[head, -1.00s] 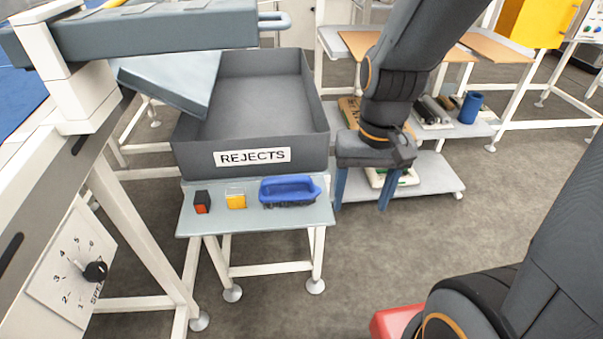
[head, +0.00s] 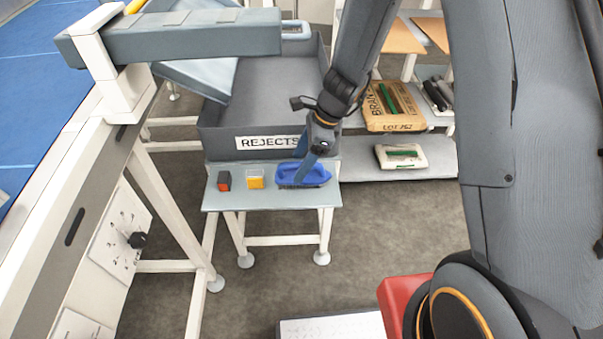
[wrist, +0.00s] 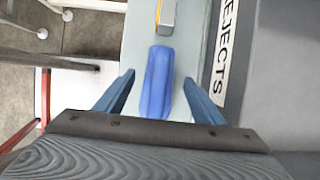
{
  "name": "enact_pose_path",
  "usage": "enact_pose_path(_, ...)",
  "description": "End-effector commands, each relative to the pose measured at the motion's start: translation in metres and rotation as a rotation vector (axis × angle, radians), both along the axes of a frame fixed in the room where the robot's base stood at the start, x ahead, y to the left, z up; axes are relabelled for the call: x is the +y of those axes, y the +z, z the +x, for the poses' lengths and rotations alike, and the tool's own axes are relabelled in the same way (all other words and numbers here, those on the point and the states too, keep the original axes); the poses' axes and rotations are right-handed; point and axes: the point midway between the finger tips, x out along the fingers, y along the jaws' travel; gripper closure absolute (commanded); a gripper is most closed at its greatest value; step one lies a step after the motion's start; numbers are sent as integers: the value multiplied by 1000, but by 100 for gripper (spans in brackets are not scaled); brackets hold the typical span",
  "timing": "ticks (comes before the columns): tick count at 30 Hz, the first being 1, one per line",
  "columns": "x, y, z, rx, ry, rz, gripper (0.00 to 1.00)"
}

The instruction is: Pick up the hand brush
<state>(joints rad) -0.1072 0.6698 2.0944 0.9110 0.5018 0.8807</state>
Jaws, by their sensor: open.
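The blue hand brush (head: 308,176) lies on the small grey table (head: 226,200) in front of the rejects bin, at the right end of a short row. In the head view my gripper (head: 300,172) is over the brush with a blue finger in front of it. In the wrist view the brush (wrist: 157,84) lies lengthwise between the two spread blue fingers of my gripper (wrist: 160,92), with a gap on each side. The gripper is open.
A yellow block (head: 255,180) and a dark and red block (head: 224,181) stand left of the brush. The grey rejects bin (head: 222,144) rises directly behind. A conveyor frame (head: 160,190) is at the left. A shelf with a sack (head: 395,118) stands behind right.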

Motion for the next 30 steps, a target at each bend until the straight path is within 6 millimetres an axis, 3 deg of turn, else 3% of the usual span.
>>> enact_pose_path(13, 17, -44, -1, -1, 4, 0, 38)
enact_pose_path(23, 19, -51, 0, -2, 3, -1, 38)
enact_pose_path(30, 19, -50, 0, -2, 3, -1, 75)
